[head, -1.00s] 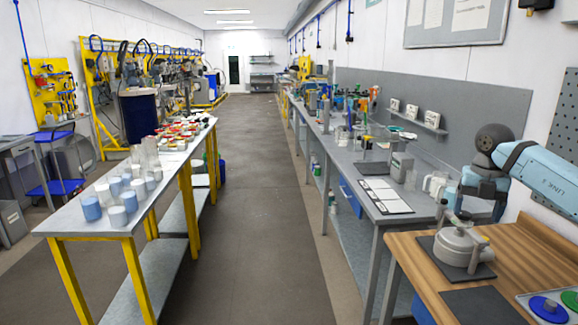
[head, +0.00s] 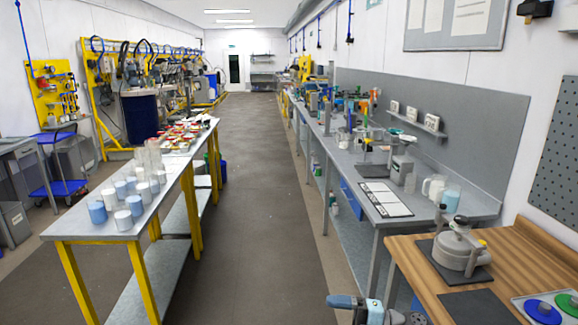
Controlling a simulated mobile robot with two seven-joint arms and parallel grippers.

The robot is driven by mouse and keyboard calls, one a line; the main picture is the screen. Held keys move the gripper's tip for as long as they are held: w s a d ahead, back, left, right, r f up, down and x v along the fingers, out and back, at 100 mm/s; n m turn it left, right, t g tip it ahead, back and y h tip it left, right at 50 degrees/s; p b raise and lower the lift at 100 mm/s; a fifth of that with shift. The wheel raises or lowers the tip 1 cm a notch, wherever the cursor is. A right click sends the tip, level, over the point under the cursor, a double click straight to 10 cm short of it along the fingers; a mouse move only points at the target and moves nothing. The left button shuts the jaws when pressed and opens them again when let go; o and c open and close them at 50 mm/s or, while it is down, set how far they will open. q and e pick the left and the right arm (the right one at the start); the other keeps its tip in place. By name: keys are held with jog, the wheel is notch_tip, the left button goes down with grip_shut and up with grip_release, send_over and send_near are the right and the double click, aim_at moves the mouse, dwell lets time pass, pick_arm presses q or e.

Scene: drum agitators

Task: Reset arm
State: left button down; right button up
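A grey round lidded vessel (head: 462,246) with a dark knob on top and a clamp-like part on its side stands upright on a dark mat (head: 440,268) on the wooden bench (head: 520,255) at the right. Nothing of mine touches it. Part of one of my arms, blue and grey, shows at the bottom edge, left of the wooden bench's front. I cannot make out gripper fingers on it. My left gripper is not in view.
A second dark mat (head: 477,307) and a panel with blue and green round discs (head: 553,306) lie at the bench front. A grey bench (head: 425,200) with beakers runs behind. A yellow-legged table (head: 85,226) holds cups at left. The aisle (head: 262,200) is clear.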

jog(key=s+d+f+m+t+h+p, duration=0.2)
jog(key=s+d+f+m+t+h, duration=0.2)
jog(key=s+f+m+h, duration=0.3)
jog(key=s+d+f+m+t+h+p, duration=0.1)
jog(key=s+d+f+m+t+h, duration=0.3)
jog(key=s+f+m, duration=0.8)
jog(key=s+d+m+h, duration=0.2)
jog(key=s+m+h, duration=0.2)
jog(key=s+m, duration=0.2)
jog(key=shift+f+m+p, duration=0.15)
jog(key=shift+m+p, duration=0.25)
jog(key=shift+m, duration=0.6)
jog(key=shift+d, duration=0.1)
